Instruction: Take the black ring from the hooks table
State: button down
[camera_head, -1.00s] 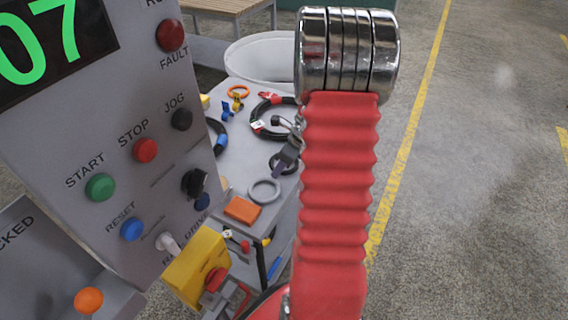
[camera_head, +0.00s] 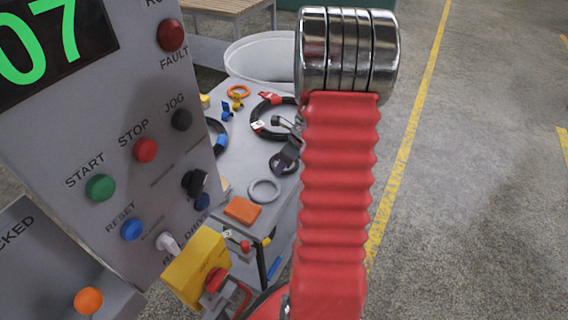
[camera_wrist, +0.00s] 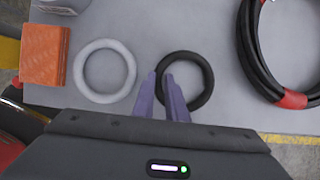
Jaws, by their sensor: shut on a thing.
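The black ring (camera_wrist: 207,68) lies on the grey table (camera_wrist: 180,22) in the wrist view, with my gripper (camera_wrist: 166,84) at its left side. The purple fingers are close together, shut on the left part of the ring's band. In the head view the black ring (camera_head: 291,166) shows only in part beside my gripper (camera_head: 290,148), and my red arm hides some of the table to the right.
A grey ring (camera_wrist: 104,71) lies just left of the black ring, with an orange block (camera_wrist: 44,54) beyond it. A black hose coil with red bands (camera_wrist: 247,50) lies to the right. A control panel (camera_head: 120,130) stands close on the left.

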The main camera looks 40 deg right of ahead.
dwell(0.4)
notch_tip(320, 180, up, 10)
dwell(0.6)
